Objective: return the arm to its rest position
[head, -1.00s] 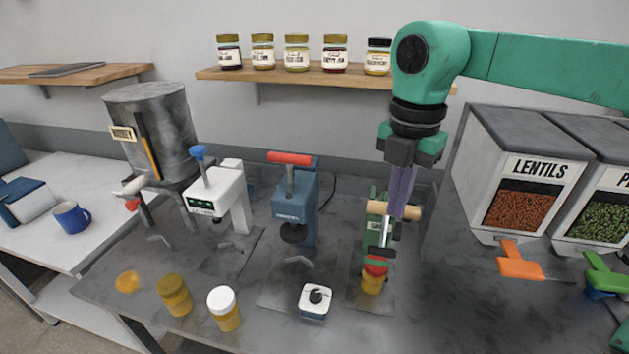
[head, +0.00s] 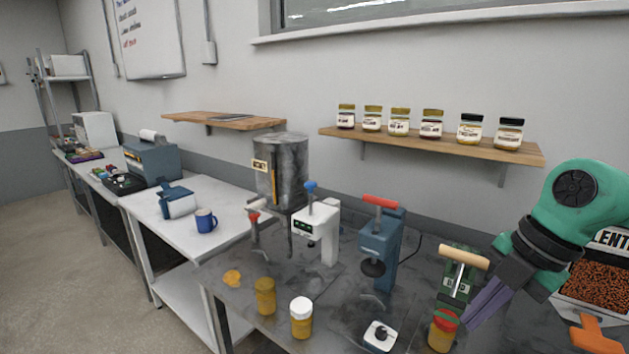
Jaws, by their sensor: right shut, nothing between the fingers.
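My right arm is green and comes in from the right edge. Its right gripper (head: 474,318) points down and to the left with its purple-grey fingers together and nothing between them. The fingertips show just right of the red-lidded jar (head: 439,337), at the green press (head: 456,285) with its wooden handle. I cannot tell whether they touch the jar or press. My left gripper is not in view.
A blue press (head: 380,250), a white device (head: 318,235) and a metal tank (head: 281,172) stand on the dark worktop. A white-lidded jar (head: 301,318) and an amber jar (head: 265,296) stand in front. The lentils bin (head: 600,275) is partly behind my arm.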

